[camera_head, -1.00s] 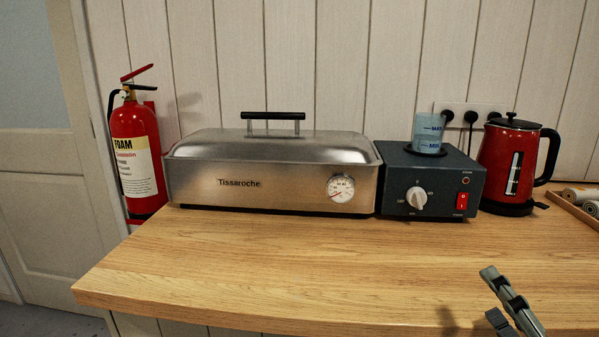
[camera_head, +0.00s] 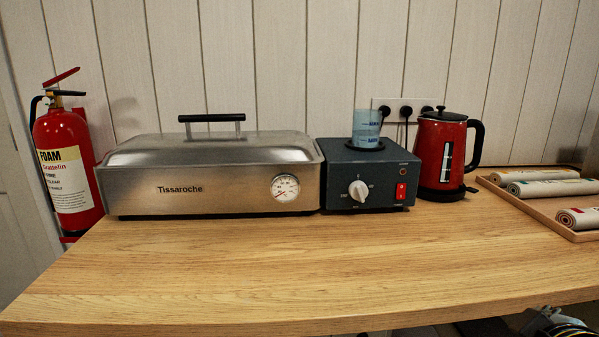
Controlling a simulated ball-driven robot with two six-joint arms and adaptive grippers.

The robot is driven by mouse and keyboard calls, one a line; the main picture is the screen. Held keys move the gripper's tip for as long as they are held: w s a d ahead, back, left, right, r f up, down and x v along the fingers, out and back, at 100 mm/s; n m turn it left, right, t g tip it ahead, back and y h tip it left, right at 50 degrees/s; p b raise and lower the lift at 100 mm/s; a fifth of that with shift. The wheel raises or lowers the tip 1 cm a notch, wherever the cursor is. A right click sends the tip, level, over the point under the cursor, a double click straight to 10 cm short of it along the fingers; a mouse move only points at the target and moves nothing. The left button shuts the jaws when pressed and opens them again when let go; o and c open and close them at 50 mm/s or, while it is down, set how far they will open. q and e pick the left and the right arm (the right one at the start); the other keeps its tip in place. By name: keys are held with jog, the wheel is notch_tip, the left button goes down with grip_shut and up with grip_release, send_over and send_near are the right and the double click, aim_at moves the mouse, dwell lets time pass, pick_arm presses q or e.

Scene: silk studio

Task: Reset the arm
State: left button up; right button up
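Part of my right arm's end (camera_head: 548,322) shows at the bottom right, beyond the front edge of the wooden worktop (camera_head: 290,270). It is dark and cut off by the picture's edge. I cannot make out its fingertips or whether it holds anything. My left gripper is not in view.
A steel steamer (camera_head: 210,180) with a closed lid, a dark control box (camera_head: 365,175) with a blue-marked beaker (camera_head: 367,127) on top, a red kettle (camera_head: 440,150) and a tray (camera_head: 535,215) of rolled cloths line the back. A fire extinguisher (camera_head: 65,165) stands left. The worktop's front is clear.

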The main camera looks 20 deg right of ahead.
jog(key=s+a+f+m+g+y, duration=0.1)
jog(key=s+a+f+g+y, duration=0.15)
jog(key=a, duration=0.25)
jog(key=s+a+f+g+y, duration=0.1)
jog(key=s+a+g+y, duration=0.1)
jog(key=s+a+y, duration=0.3)
notch_tip(320, 180, down, 27)
jog(key=d+h+b, duration=0.1)
jog(key=d+h, duration=0.1)
jog(key=s+d+f+g+b, duration=0.1)
jog(key=s+f+g, duration=0.1)
jog(key=s+f, duration=1.5)
jog(key=shift+s+d+f+m+y, duration=0.2)
jog(key=shift+s+f+m+y, duration=0.2)
jog(key=shift+s, duration=0.65)
